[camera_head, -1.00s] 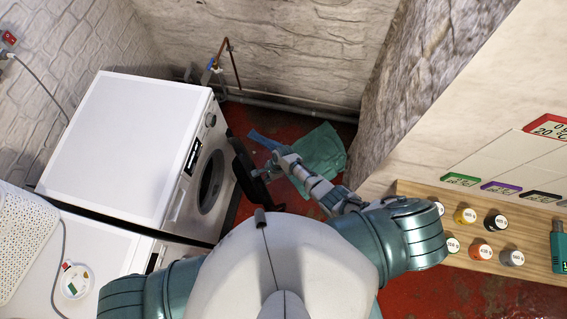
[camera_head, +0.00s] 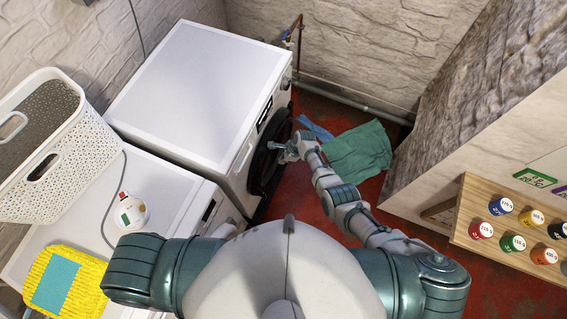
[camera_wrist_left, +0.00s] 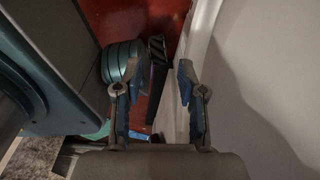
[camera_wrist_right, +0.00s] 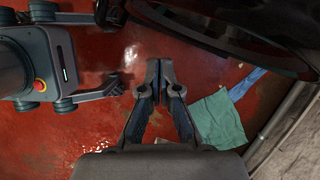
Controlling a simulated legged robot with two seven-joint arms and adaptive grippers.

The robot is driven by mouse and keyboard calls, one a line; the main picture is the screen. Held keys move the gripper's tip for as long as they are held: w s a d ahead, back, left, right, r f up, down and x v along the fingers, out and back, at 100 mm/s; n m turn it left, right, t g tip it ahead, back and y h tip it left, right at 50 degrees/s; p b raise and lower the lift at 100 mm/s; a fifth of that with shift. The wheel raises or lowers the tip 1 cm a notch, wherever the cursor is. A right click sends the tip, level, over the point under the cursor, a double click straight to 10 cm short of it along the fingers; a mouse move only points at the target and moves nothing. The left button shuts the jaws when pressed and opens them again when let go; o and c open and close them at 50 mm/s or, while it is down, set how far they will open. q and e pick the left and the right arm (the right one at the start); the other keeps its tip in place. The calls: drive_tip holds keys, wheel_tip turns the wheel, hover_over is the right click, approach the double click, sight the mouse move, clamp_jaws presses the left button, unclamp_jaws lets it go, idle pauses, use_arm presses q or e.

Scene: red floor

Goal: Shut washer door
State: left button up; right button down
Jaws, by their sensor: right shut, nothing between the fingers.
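The white washer (camera_head: 185,85) stands against the left wall in the head view. Its round black door (camera_head: 268,160) lies flat or nearly flat against its front; I cannot tell if it is latched. My right gripper (camera_head: 283,148) is shut and empty, at the door's outer face; contact is unclear. In the right wrist view its fingertips (camera_wrist_right: 160,68) are together, with the door's black rim (camera_wrist_right: 225,32) above right. My left gripper (camera_wrist_left: 159,95) is open and empty beside a white surface in the left wrist view; in the head view it is mostly hidden.
A second white machine (camera_head: 85,175) carries a white basket (camera_head: 75,165), a white bottle (camera_head: 131,212) and a yellow-and-blue item (camera_head: 82,268). Green cloth (camera_head: 358,150) lies on the red floor (camera_head: 310,205). A wooden rack (camera_head: 470,215) with coloured caps stands right.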

drive_tip(key=a+r+v, duration=0.1)
drive_tip(key=a+v, duration=0.1)
drive_tip(key=v, duration=0.9)
drive_tip(key=s+d+f+n+h, duration=0.1)
drive_tip(key=s+d+f+n, duration=0.25)
drive_tip(key=s+f, duration=0.35)
drive_tip(key=s+d+f+n+h, duration=0.15)
drive_tip(key=s+d+f, duration=0.25)
drive_tip(key=f, duration=0.6)
drive_tip(key=s+d+f+n, duration=0.35)
drive_tip(key=s+f, duration=0.25)
drive_tip(key=f, duration=0.2)
use_arm(q)
drive_tip(key=shift+s+a, duration=0.65)
drive_tip(key=shift+a, duration=0.1)
use_arm(e)
drive_tip(key=s+d+f+n, duration=0.3)
drive_tip(key=s+d, duration=0.1)
drive_tip(key=s, duration=0.5)
drive_tip(key=s+d+f+n+h, duration=0.1)
drive_tip(key=s+d+f+n, duration=0.3)
drive_tip(key=s, duration=0.6)
drive_tip(key=s+d+f+n+t+h, duration=0.1)
drive_tip(key=s+d+f+n, duration=0.2)
drive_tip(key=s+d, duration=0.3)
drive_tip(key=s+n, duration=0.1)
drive_tip(key=s, duration=0.3)
drive_tip(key=shift+d+f, duration=0.2)
drive_tip(key=shift+f, duration=0.15)
